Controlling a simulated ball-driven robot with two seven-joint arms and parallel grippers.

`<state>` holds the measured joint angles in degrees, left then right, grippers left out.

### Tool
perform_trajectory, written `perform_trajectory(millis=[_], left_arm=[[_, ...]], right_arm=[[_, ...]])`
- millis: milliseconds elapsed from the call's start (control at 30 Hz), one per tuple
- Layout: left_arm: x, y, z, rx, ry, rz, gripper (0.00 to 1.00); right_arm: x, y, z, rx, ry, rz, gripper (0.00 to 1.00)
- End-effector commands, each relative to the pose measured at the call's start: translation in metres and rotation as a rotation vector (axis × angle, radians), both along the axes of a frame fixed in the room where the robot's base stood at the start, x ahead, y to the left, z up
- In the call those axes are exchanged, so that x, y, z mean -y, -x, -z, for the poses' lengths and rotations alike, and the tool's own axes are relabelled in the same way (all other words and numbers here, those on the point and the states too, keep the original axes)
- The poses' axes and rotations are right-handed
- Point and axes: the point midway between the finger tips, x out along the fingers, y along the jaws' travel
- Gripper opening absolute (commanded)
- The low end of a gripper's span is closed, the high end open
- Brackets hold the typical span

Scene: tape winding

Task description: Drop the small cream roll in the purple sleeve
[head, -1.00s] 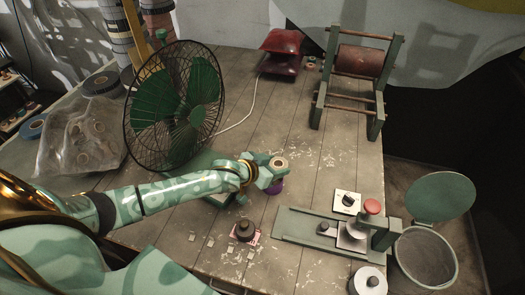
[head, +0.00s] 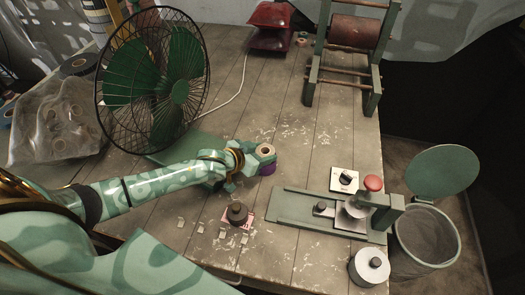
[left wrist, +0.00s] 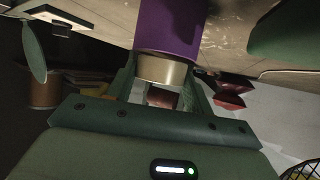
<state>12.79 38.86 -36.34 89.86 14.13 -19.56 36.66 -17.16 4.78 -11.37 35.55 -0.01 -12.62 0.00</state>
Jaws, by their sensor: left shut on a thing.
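My left gripper (head: 257,156) is shut on the small cream roll (head: 265,150), a short ring with an open centre facing up. In the left wrist view the roll (left wrist: 162,70) sits between the two fingers of the gripper (left wrist: 162,84). The purple sleeve (head: 267,169) stands on the bench directly under the roll, mostly hidden by the gripper and the roll. In the left wrist view the sleeve (left wrist: 168,30) lies right against or just beyond the roll's end. I cannot tell whether they touch. My right gripper is not in view.
A green caged fan (head: 155,85) stands left of my arm. A dark knobbed weight (head: 237,213) sits on a pink pad in front. A green press (head: 300,206) with a red knob lies to the right. A roller frame (head: 350,40) stands at the back. Bench middle is clear.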

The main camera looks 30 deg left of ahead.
Motion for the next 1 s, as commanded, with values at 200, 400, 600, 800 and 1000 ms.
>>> perform_trajectory(millis=[200,400,600,800,1000], left_arm=[[-0.0002,-0.0002,-0.0014,0.001,0.000,0.000,0.29],[-0.0002,-0.0001,-0.0013,0.001,0.000,0.000,0.29],[-0.0002,-0.0003,-0.0012,0.001,0.000,0.000,0.29],[-0.0003,-0.0003,0.0003,0.001,-0.001,0.000,0.29],[-0.0002,-0.0001,0.0007,0.001,0.000,0.000,0.29]], right_arm=[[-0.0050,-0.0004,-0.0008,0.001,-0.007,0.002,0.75],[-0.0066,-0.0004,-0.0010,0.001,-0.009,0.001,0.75],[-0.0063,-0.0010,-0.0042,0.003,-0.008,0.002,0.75],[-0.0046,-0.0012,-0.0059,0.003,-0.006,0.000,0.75],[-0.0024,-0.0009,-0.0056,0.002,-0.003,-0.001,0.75]])
